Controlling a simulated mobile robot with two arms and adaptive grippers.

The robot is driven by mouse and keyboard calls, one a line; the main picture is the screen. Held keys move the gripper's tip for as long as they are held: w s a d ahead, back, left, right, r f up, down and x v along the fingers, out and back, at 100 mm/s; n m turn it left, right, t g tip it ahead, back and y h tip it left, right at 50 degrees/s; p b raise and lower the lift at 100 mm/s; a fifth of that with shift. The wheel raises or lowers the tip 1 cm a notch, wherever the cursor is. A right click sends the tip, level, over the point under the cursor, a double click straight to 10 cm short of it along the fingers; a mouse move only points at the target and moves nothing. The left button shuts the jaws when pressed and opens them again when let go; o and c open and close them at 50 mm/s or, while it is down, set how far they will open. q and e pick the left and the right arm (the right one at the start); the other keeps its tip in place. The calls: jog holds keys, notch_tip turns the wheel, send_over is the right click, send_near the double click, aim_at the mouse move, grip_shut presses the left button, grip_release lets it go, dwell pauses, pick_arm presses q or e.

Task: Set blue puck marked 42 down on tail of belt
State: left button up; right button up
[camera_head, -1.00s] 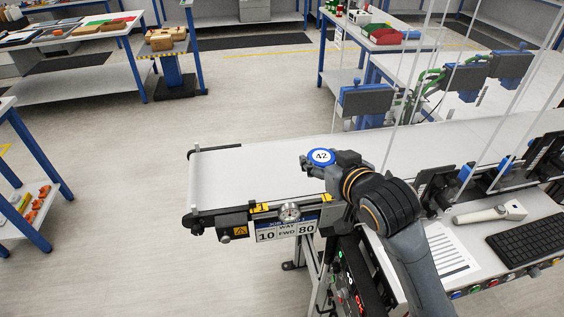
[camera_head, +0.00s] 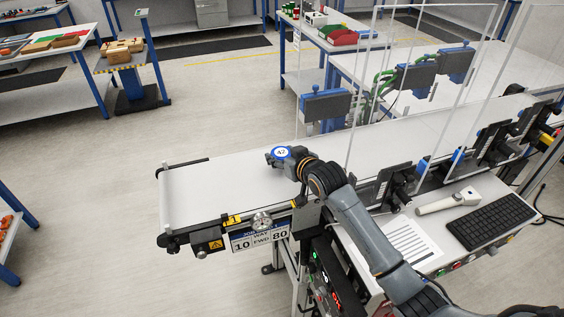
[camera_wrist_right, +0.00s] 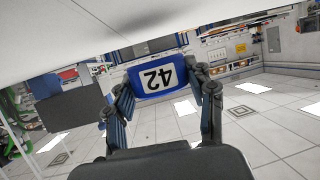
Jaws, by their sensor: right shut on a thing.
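The blue puck marked 42 (camera_head: 281,153) has a white top with the number in the head view. In the right wrist view the puck (camera_wrist_right: 157,78) sits between both fingers, its white 42 label facing the camera. My right gripper (camera_head: 279,158) is shut on the puck and holds it over the white belt (camera_head: 215,190). From the head view I cannot tell whether the puck touches the belt. The belt's near-left end has a roller and a dark frame. My left gripper is in neither view.
A gauge (camera_head: 262,221) and a sign (camera_head: 259,238) are on the belt's front side. Clear panels and dark sensor brackets (camera_head: 396,184) stand along the belt to the right. A scanner (camera_head: 447,203) and keyboard (camera_head: 491,221) lie on the side table. The belt's left end is bare.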

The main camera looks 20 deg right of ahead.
aim_at(282, 171)
notch_tip(282, 171, down, 3)
jog(key=shift+w+f+p, duration=0.1)
jog(key=shift+w+p, duration=0.05)
jog(key=shift+p, duration=0.6)
jog(key=shift+f, duration=0.1)
jog(key=shift+f, duration=0.1)
jog(key=o, duration=1.3)
